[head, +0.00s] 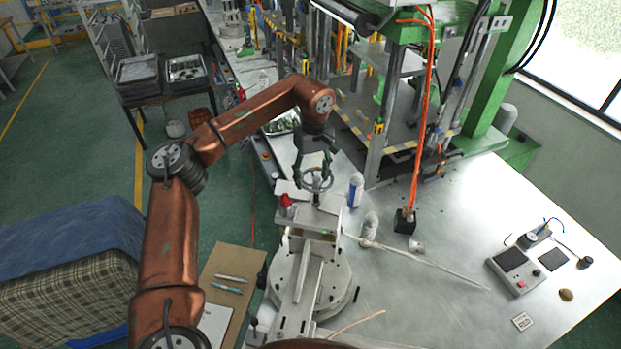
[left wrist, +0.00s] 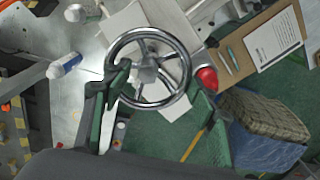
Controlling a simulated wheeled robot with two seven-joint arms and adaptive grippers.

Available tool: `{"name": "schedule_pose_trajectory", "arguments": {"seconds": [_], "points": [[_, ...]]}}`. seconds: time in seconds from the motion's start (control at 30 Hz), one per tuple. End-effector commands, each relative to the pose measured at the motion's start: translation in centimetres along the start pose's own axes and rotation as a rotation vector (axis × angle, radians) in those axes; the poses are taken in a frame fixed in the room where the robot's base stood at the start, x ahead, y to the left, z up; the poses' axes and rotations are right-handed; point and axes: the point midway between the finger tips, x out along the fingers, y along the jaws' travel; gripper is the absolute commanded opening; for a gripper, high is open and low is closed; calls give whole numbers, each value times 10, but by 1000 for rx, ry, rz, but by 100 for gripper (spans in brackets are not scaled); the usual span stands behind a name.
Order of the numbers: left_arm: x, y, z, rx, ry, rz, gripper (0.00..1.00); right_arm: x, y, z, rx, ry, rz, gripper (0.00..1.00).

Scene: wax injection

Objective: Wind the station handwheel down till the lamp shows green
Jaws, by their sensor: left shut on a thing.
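The station handwheel (head: 323,186) is a grey metal spoked ring at the top of the white station; it shows large in the left wrist view (left wrist: 177,45). My left gripper (head: 312,174) reaches down onto it from above. In the left wrist view its fingers (left wrist: 111,84) are shut on the left part of the wheel's rim. A red dome (head: 286,199) stands beside the wheel, also seen in the left wrist view (left wrist: 207,77). A tiny green spot (head: 327,232) shows on the station's front; I cannot tell if it is the lamp. My right gripper is out of view.
A pale bottle (head: 370,225) and a black block (head: 404,222) with orange cables are farther right. The green press frame (head: 490,95) rises behind.

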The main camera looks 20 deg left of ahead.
Motion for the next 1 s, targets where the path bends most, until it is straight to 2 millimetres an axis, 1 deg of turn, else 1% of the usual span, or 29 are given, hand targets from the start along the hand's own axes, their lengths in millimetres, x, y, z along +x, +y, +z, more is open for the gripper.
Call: {"name": "schedule_pose_trajectory", "arguments": {"seconds": [0.03, 0.07, 0.1, 0.3, 0.43, 0.53, 0.63, 1.0], "points": [[-24, 10, 2, 7, 6, 44, 33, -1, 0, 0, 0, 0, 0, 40], [-30, 10, 2, 7, 5, 44, 31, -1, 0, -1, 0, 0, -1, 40], [-39, 9, 3, 7, 5, 44, 26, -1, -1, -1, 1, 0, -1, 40], [-79, 0, 2, 1, 4, 34, 26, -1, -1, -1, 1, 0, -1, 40], [-99, -4, 2, -1, 2, 28, 26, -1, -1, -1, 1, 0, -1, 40], [-109, -6, 2, -1, 2, 26, 26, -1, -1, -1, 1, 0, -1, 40], [-114, -6, 3, 2, 1, 23, 26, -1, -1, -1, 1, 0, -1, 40], [-114, -7, 3, 14, 2, 24, 26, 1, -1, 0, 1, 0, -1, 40]]}}
